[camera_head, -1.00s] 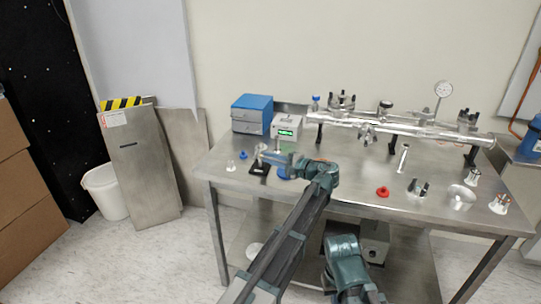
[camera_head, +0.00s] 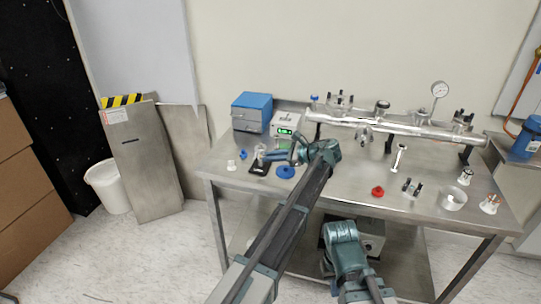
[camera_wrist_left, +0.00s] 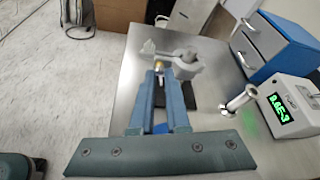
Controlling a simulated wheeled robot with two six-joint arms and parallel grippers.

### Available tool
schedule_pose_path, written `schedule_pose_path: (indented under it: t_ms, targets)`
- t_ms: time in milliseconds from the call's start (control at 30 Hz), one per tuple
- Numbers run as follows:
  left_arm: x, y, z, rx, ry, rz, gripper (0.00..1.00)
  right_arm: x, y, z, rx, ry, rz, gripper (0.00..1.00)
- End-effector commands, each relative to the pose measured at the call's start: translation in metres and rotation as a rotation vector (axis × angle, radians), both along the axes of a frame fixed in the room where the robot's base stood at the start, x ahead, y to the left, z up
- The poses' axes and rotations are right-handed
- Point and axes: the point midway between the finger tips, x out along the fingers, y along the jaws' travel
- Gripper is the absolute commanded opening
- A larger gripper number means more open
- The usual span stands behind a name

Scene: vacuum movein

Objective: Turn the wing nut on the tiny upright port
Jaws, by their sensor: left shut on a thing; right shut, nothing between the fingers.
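The tiny upright port stands on a small black base (camera_head: 259,168) near the table's left front. In the left wrist view a pale grey clamp with a wing-like lever (camera_wrist_left: 178,62) sits at the port's top, with a small brass-coloured part beside it. My left gripper (camera_head: 277,154) reaches in from the right at that height. In the left wrist view its blue fingers (camera_wrist_left: 158,78) are shut on the wing nut at the clamp; the fingertips partly hide it. My right gripper (camera_head: 328,264) is low in front of the table, shut and empty, its fingers hardly distinguishable.
A blue drawer box (camera_head: 251,112) and a gauge box with a green display (camera_head: 286,125) stand behind. A metal spool (camera_wrist_left: 238,100) stands near the port. A blue ring (camera_head: 285,172) lies to its right. A long metal manifold (camera_head: 400,126) spans the back right.

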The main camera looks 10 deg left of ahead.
Motion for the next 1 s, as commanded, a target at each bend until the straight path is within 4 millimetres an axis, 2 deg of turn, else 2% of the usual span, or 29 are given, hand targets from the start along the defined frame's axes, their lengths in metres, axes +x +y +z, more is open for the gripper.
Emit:
schedule_pose_path:
  t_ms: [400,1000]
  targets:
    - [0.0007,-0.0002,-0.0007,0.000,0.208,0.004,0.00,0.0000,0.0000,0.0044,0.000,0.000,0.000,0.00]
    - [0.0002,-0.0002,-0.0005,0.001,0.247,0.003,0.00,0.0000,0.0000,0.0049,0.000,0.000,0.000,0.00]
